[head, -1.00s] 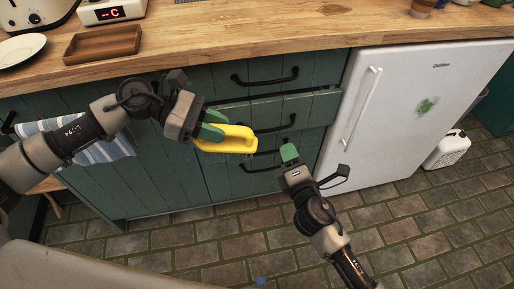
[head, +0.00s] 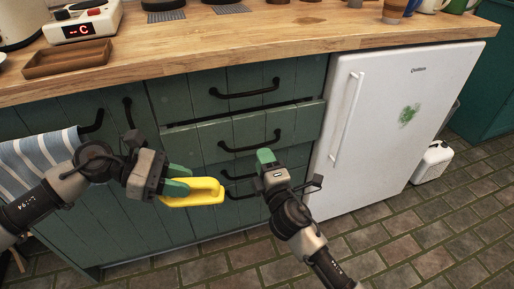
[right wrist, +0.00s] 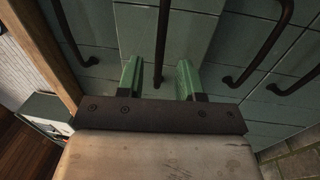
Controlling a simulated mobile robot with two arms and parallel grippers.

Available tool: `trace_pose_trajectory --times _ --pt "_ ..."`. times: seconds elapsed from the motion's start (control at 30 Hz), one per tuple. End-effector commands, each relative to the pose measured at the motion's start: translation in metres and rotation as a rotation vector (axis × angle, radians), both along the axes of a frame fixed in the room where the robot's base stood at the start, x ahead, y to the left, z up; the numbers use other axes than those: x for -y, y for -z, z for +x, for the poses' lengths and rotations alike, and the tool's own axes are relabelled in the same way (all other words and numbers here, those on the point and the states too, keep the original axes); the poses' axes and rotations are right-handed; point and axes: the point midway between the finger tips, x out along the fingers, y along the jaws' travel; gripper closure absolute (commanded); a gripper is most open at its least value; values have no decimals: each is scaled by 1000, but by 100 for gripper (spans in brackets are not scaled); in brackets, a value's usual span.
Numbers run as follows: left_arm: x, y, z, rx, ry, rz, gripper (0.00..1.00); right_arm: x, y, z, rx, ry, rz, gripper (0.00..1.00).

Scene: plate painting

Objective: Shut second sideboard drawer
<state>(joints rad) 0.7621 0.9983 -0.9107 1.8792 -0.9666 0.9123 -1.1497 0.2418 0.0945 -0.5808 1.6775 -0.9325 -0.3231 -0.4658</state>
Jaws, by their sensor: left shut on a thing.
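The second sideboard drawer (head: 195,140) has a green plank front and a dark bar handle (head: 250,144). It stands slightly out, with a dark gap above its front. My right gripper (head: 265,156) is at this front, just below the handle in the head view. In the right wrist view its green fingers (right wrist: 158,75) are apart, with a dark bar handle (right wrist: 163,40) lined up between them; contact cannot be told. My left gripper (head: 176,180) is shut on a yellow looped object (head: 197,193), held in front of the cabinet.
The top drawer (head: 200,93) looks shut; a lower drawer handle (head: 240,193) is partly hidden. A white fridge (head: 385,125) stands close on the right. The wooden worktop (head: 250,40) overhangs above. A striped towel (head: 38,158) hangs at left. A white canister (head: 433,162) stands on the floor.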

Motion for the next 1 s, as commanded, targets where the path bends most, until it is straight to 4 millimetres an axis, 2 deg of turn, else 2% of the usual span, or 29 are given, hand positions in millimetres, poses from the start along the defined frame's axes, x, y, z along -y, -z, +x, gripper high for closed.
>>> trace_pose_trajectory --times 0.1,0.3,0.67,0.7,0.93,1.0 --pt "0 5 0 0 0 -1 99 -8 -2 22 2 -1 0 64" --pt "0 10 0 0 0 -1 99 -15 -4 44 1 -1 -1 64" --pt "0 10 0 0 0 0 99 -17 -6 51 -1 -1 0 64" --pt "0 10 0 0 0 0 99 -17 -6 51 -1 -1 -1 65" --pt "0 10 0 0 0 0 99 -17 -6 50 -1 -1 -1 100" --pt "0 10 0 0 0 0 99 -17 -5 50 -1 -1 -1 100"
